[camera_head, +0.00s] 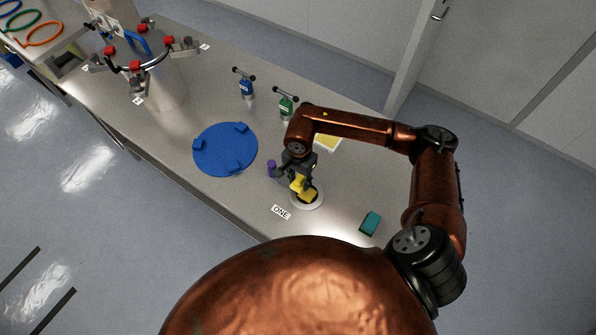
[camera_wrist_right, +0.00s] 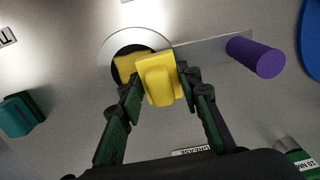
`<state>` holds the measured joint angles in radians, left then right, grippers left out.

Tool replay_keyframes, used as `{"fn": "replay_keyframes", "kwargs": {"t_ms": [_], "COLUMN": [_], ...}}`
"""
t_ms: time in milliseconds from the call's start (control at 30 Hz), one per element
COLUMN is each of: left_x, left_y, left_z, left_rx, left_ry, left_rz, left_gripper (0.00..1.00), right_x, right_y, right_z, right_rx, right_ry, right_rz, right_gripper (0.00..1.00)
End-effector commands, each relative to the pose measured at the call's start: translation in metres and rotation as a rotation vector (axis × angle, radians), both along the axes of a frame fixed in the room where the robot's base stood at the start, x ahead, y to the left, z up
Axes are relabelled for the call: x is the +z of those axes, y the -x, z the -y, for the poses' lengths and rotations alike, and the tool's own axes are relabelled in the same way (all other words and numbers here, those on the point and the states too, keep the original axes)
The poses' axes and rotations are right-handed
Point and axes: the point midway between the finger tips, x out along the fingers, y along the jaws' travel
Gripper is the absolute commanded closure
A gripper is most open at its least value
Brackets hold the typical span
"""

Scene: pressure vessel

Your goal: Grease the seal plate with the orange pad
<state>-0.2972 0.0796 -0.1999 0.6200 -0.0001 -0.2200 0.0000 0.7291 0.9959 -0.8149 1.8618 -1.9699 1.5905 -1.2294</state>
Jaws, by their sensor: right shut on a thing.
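My right gripper (camera_head: 299,174) is shut on a yellow pad (camera_head: 303,188) with a raised grip; the right wrist view shows the pad (camera_wrist_right: 159,82) between the fingertips (camera_wrist_right: 160,88). The pad is over a pale round plate (camera_head: 307,206) with a dark centre, which also shows in the wrist view (camera_wrist_right: 112,52). A flat metal strip (camera_wrist_right: 210,50) runs from the plate to an upright purple handle (camera_wrist_right: 256,58). I cannot tell whether the pad touches the plate. No orange pad shows. My left gripper is out of view.
A teal block (camera_head: 370,222) lies right of the plate. A blue disc with lugs (camera_head: 225,149) lies to the left. A yellow flat piece (camera_head: 328,143) is partly behind my arm. A vessel (camera_head: 160,88) stands far left.

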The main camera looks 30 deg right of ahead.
Motion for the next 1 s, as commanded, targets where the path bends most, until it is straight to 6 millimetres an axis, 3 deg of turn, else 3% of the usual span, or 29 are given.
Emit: {"fn": "replay_keyframes", "kwargs": {"t_ms": [533,1000], "left_x": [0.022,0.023], "left_y": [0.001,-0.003], "left_z": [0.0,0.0], "left_rx": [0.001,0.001], "left_ry": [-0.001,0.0], "left_rz": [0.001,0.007], "left_gripper": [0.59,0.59], "right_x": [0.048,0.053], "right_y": [0.003,0.004], "right_z": [0.003,0.004], "right_rx": [-0.006,-0.008], "right_ry": [0.002,0.001], "right_rz": [-0.003,-0.005], "right_gripper": [0.94,0.94]}}
